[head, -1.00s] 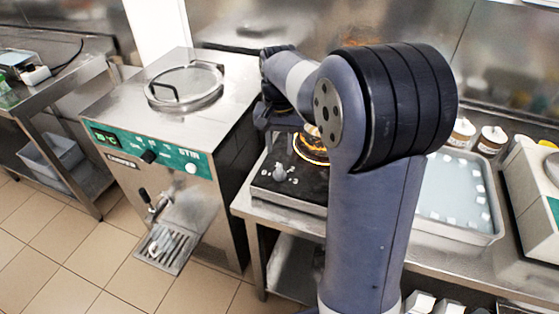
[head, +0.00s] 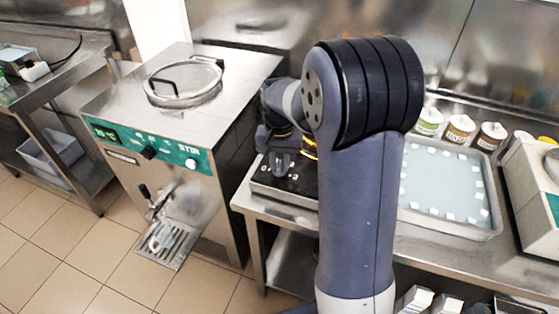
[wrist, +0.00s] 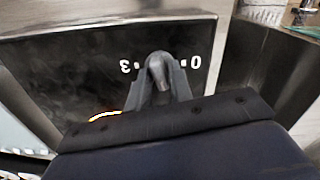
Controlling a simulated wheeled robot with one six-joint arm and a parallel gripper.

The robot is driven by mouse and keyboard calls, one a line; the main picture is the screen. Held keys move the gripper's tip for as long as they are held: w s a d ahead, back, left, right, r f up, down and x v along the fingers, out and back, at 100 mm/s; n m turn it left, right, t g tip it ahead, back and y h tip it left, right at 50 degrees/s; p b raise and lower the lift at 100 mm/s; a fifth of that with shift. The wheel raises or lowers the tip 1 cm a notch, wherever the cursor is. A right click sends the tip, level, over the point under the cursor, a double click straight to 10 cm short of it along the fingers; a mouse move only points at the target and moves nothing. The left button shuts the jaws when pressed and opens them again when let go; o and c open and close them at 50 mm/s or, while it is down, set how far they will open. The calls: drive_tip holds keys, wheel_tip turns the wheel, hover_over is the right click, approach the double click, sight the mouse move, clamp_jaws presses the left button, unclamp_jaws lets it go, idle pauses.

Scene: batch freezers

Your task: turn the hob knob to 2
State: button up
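The hob knob (wrist: 158,72) is a small grey knob on the black front panel of the hob (wrist: 60,75). In the wrist view, a white 3 shows to its left and a white 0 to its right, both upside down; the marks between are hidden. My gripper (wrist: 159,82) is down at the knob, one finger on each side of it. I cannot tell whether the fingers press on it or stand just clear. In the head view, my gripper (head: 281,160) covers most of the knob. An orange glow shows on the hob (head: 268,187) behind the gripper.
The batch freezer (head: 160,180) stands left of the hob, with a gap between. Right of my arm, a tray (head: 450,228) with white pieces along its edges lies on the steel counter. Several tubs (head: 459,128) stand behind it, and a white appliance (head: 530,180) is at far right.

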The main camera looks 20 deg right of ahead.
clamp_jaws()
drive_tip(key=m, duration=0.4)
drive_tip(key=shift+m, duration=2.2)
drive_tip(key=shift+o, duration=1.7)
unclamp_jaws()
drive_tip(key=shift+r, duration=0.1)
